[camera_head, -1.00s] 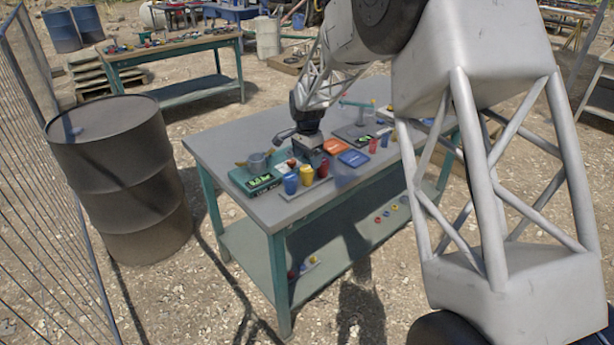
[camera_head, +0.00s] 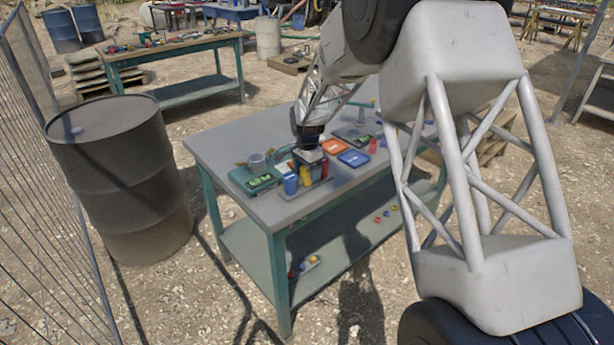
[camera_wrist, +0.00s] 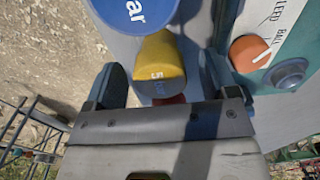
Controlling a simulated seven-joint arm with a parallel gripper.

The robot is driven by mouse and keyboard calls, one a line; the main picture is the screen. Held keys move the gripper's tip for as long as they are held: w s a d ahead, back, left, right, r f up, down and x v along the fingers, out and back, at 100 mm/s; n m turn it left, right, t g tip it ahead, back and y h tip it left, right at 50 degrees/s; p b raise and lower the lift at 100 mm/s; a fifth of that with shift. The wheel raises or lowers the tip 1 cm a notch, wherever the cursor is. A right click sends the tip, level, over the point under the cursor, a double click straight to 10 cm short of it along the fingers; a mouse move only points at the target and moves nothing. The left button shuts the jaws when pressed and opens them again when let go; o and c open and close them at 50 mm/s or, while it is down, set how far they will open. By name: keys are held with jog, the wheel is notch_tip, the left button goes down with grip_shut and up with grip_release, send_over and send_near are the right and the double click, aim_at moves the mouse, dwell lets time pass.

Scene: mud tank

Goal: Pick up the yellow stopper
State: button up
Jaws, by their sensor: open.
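The yellow stopper (camera_head: 306,176) stands on the bench between a blue stopper (camera_head: 290,184) and a red one. In the head view my gripper (camera_head: 310,163) is low over the row of stoppers. The blue stopper (camera_wrist: 135,12) is just beyond the yellow one, and a bit of red shows by the palm.
A green device (camera_head: 250,182) with a metal cup (camera_head: 257,162) stands left of the row. In the wrist view its panel has an orange knob (camera_wrist: 250,53). Orange (camera_head: 333,147) and blue (camera_head: 354,158) trays lie to the right. The bench's front left is bare.

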aim_at(307, 168)
jog(key=shift+c, duration=0.2)
dwell(0.3)
jog(key=c, duration=1)
jog(key=shift+r, duration=0.75)
notch_tip(307, 168, up, 2)
jog(key=shift+r, duration=0.1)
jog(key=s+d, duration=0.1)
jog(key=s, duration=0.4)
jog(key=s+d+r, duration=0.1)
jog(key=s+d, duration=0.1)
jog(key=s, duration=0.3)
jog(key=s+d, duration=0.1)
jog(key=s, duration=0.4)
jog(key=shift+s+d+r, duration=0.15)
jog(key=shift+d, duration=0.2)
